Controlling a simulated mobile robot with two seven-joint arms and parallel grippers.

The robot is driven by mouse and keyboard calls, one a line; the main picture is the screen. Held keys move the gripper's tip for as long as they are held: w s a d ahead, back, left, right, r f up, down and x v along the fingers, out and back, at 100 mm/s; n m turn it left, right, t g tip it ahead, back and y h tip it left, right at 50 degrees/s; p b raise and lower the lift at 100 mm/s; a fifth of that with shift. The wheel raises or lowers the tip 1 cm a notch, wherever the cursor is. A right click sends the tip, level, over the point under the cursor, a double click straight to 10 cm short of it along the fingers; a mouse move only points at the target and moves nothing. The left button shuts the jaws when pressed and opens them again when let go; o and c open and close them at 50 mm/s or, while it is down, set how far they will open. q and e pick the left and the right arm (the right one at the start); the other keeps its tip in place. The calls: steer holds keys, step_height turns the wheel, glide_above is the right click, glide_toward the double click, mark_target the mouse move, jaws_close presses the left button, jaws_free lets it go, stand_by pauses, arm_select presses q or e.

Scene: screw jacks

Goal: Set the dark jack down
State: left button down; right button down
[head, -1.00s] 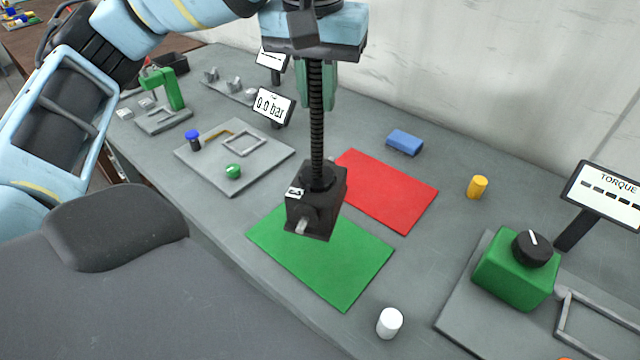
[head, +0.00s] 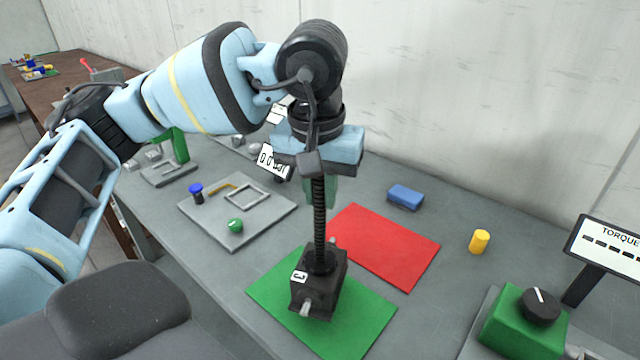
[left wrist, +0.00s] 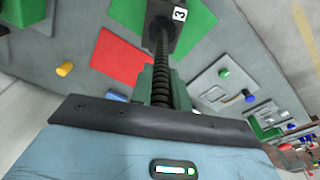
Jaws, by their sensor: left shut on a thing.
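The dark jack (head: 318,284) is a black box with a white label marked 3 and a tall threaded screw. It stands upright over the green mat (head: 268,288) in the head view; I cannot tell whether its base touches the mat. My left gripper (head: 319,182) is shut on the top of the jack's screw, and its body hides the screw's upper end. In the left wrist view the jack's box (left wrist: 176,22) shows at the top, with the screw running between the fingers (left wrist: 163,88). My right gripper is not in view.
A red mat (head: 385,243) lies behind the green mat. A blue block (head: 405,197), a yellow cylinder (head: 479,241) and a green box with a black knob (head: 522,325) stand to the right. A grey plate (head: 237,213) with small parts lies to the left.

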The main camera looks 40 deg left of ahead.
mark_target(319, 209)
arm_select(q)
steer(key=shift+f, duration=1.65)
steer(key=c, duration=1.3)
jaws_free()
steer(key=shift+s+f, duration=0.15)
steer(key=shift+c, duration=0.2)
steer(key=shift+r, duration=0.35)
step_height(319, 209, up, 11)
steer(key=s, duration=0.1)
steer(key=shift+s+d+r, duration=0.15)
steer(key=shift+d+r, duration=0.05)
steer(key=shift+d, duration=0.1)
